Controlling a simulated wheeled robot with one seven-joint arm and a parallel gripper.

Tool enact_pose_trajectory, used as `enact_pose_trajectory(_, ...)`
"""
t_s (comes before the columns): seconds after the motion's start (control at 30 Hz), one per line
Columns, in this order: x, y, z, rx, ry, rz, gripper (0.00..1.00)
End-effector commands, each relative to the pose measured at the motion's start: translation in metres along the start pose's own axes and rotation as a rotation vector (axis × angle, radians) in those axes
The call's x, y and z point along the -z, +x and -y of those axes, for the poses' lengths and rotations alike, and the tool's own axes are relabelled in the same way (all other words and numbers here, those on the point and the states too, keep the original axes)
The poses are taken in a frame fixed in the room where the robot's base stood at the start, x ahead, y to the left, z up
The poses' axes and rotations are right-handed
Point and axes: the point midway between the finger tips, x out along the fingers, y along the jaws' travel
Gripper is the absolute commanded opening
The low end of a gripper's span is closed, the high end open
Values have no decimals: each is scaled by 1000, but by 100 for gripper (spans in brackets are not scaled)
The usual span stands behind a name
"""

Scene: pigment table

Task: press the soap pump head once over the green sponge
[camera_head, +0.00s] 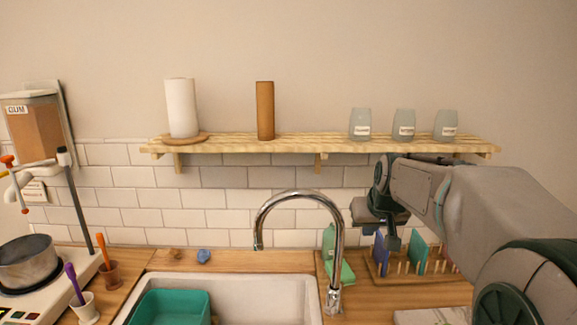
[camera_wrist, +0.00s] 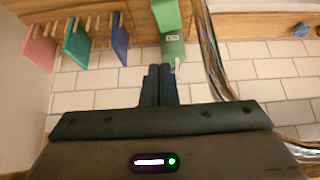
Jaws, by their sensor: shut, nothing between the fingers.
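A green soap bottle (camera_head: 329,238) stands at the back of the counter, partly hidden behind the faucet. In the wrist view the bottle (camera_wrist: 173,48) has a small label and a pale nozzle, just beyond my fingertips. A lighter green block (camera_head: 344,272), which looks like the sponge, lies in front of the bottle; it also shows in the wrist view (camera_wrist: 166,14). My gripper (camera_head: 393,240) is shut and empty, to the right of the bottle in the head view. In the wrist view my fingertips (camera_wrist: 160,70) appear close to the nozzle; contact cannot be told.
The chrome faucet (camera_head: 300,195) arches left of the bottle, over the sink (camera_head: 240,284) with a teal tub (camera_head: 168,304). A rack with coloured boards (camera_head: 418,252) stands right of the bottle. A wall shelf (camera_head: 320,144) runs above. A blue lump (camera_head: 204,256) lies behind the sink.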

Motion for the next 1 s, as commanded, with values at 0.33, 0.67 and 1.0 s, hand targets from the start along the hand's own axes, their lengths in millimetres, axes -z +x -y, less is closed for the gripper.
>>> enact_pose_trajectory(0.33, -147, -38, 31, -1, 6, 172, 0)
enact_pose_trajectory(0.67, -261, -52, 40, -5, 14, 298, 0)
enact_pose_trajectory(1.0, -279, -53, 41, -7, 17, 319, 0)
